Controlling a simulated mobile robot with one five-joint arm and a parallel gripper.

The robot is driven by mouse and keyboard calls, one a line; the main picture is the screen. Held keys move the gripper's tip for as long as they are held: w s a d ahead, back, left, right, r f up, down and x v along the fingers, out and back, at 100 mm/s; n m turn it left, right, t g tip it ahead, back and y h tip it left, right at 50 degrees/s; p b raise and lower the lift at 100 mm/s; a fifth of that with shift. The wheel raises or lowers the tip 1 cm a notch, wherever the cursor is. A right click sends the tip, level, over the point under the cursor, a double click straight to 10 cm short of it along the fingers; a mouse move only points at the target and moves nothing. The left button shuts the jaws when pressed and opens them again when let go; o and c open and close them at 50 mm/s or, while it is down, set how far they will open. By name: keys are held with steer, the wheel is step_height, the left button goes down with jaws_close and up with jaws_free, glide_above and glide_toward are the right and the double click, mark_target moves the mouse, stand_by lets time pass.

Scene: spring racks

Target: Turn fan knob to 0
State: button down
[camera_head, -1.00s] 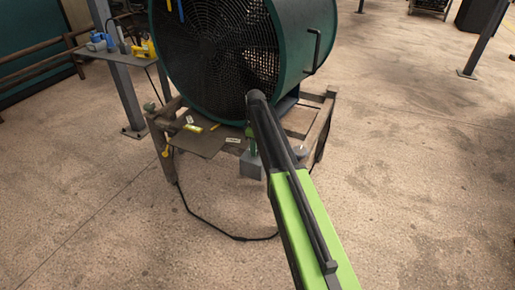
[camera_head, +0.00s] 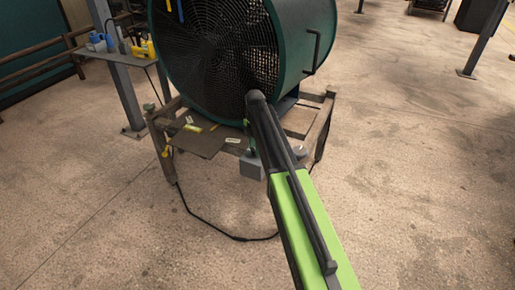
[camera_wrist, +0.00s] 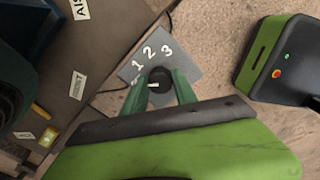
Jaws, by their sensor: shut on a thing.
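The fan knob (camera_wrist: 160,77) is dark and round in the wrist view, on a grey plate (camera_wrist: 187,70) with white digits 1, 2 and 3. A 0 cannot be made out. A small white mark shows at the knob's lower left, away from the three digits. My gripper (camera_wrist: 159,84) is shut on the knob, one green finger on each side. In the head view the grey control box (camera_head: 252,168) hangs at the front of the fan stand. My arm hides the knob there. The large green fan (camera_head: 290,45) stands above.
The fan's wooden stand (camera_head: 160,150) carries a brown board (camera_head: 200,143) with labels and small items. A black cable (camera_head: 205,228) lies on the floor. A small table (camera_head: 125,60) with tools stands at the left. Floor at the right is clear.

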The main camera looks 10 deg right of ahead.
steer(key=shift+s+a+n, duration=0.15)
steer(key=shift+s+n, duration=0.05)
steer(key=shift+n, duration=0.7)
steer(key=c, duration=1)
jaws_free()
steer(key=shift+o, duration=0.2)
steer(key=shift+w, duration=0.1)
step_height(320, 180, up, 17)
steer(key=p, duration=1.7)
steer(key=shift+r, duration=0.2)
